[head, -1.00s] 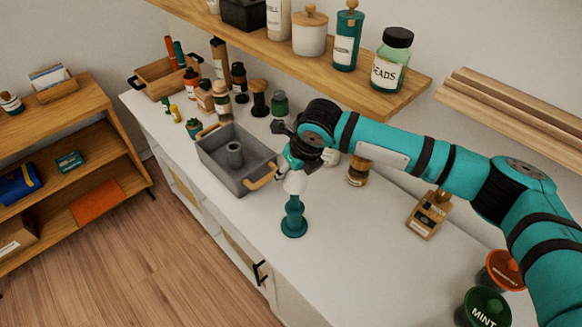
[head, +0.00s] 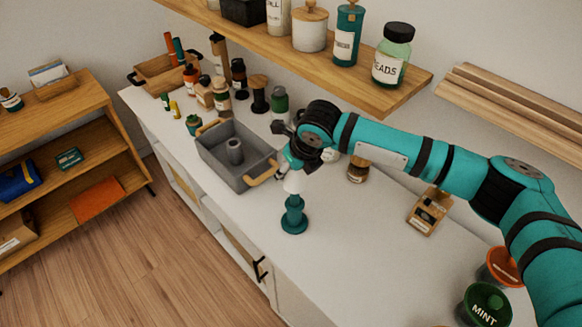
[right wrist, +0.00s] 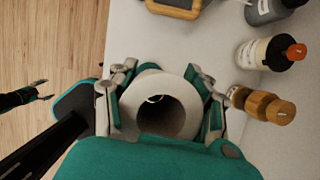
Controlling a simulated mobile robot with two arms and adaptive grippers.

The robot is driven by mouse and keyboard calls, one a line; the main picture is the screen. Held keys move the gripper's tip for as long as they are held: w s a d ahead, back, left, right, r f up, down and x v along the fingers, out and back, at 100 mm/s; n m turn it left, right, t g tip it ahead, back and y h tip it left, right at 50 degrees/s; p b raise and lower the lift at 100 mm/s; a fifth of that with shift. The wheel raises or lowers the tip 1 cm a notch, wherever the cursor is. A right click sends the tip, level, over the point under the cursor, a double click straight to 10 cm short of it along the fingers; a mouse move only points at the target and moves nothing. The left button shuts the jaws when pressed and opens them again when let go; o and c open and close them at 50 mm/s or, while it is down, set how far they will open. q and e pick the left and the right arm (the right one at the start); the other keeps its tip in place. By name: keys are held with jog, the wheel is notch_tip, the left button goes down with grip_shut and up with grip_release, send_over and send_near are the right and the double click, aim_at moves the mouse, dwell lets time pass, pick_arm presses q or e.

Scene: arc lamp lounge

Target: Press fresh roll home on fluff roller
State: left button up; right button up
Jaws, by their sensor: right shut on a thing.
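The teal fluff roller (head: 293,217) stands upright on the white counter in the head view. A white roll (head: 292,183) is directly above its handle, its top hidden by my gripper. My right gripper (head: 298,164) is shut around the roll. In the right wrist view the roll (right wrist: 172,88) sits between the fingers, its hollow core facing the camera, with a small pale edge inside. How far the roll sits on the roller cannot be told. My left gripper (right wrist: 40,90) shows small at the left edge of the wrist view, over the floor, its fingers apart.
A grey tray (head: 215,165) with a central post and wooden handles is left of the roller. Several bottles stand behind it. A jar (head: 358,170), a wooden block (head: 428,212) and a MINT tin (head: 485,308) are to the right. The counter front is clear.

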jog(key=shift+f, duration=0.65)
jog(key=shift+f+b, duration=0.25)
jog(key=shift+b, duration=0.1)
jog(key=shift+f+b, duration=0.45)
jog(key=shift+f, duration=0.65)
jog(key=shift+f, duration=0.2)
jog(key=shift+f+b, duration=0.6)
jog(key=shift+f, duration=0.45)
jog(key=shift+f, duration=0.45)
dwell(0.4)
jog(key=shift+f, duration=0.1)
dwell(0.7)
